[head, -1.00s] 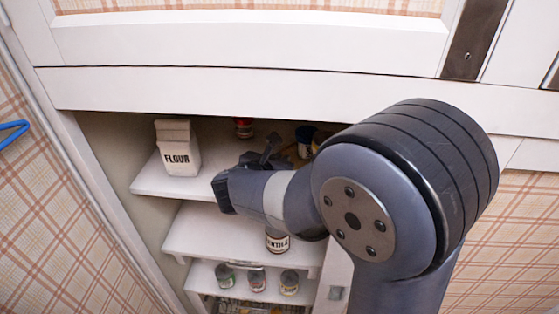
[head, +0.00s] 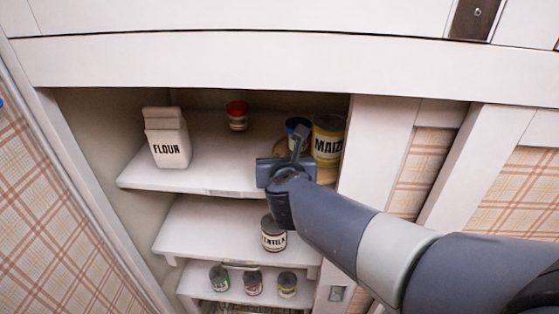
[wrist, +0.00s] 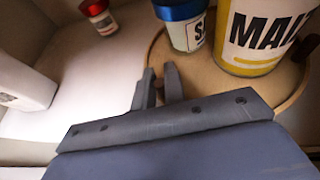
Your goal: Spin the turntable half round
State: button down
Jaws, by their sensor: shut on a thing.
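The turntable (wrist: 215,89) is a round tan wooden disc on the upper shelf. It also shows in the head view (head: 326,176), partly hidden by my arm and the tins. A yellow and white tin marked MAIZ (wrist: 262,35) and a blue-topped jar (wrist: 186,25) stand on it. My gripper (wrist: 160,85) is at the disc's left rim in the wrist view, its fingers shut on that rim. In the head view my gripper (head: 299,143) reaches in from the right, in front of the tins.
A flour carton (head: 167,138) stands at the shelf's left and a red-lidded jar (head: 237,116) at the back. A lentils tin (head: 273,234) and several small jars stand on lower shelves. The cupboard frame (head: 376,155) is close on the right. The shelf's middle is clear.

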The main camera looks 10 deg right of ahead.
jog(key=shift+s+d, duration=0.25)
jog(key=shift+s, duration=0.1)
jog(key=shift+s+d, duration=0.5)
jog(key=shift+s, duration=0.1)
jog(key=shift+s+d, duration=0.1)
jog(key=shift+d, duration=0.05)
jog(key=c, duration=1.5)
grip_release()
jog(key=p+v, duration=0.4)
jog(key=v, duration=0.7)
jog(key=shift+d, duration=0.2)
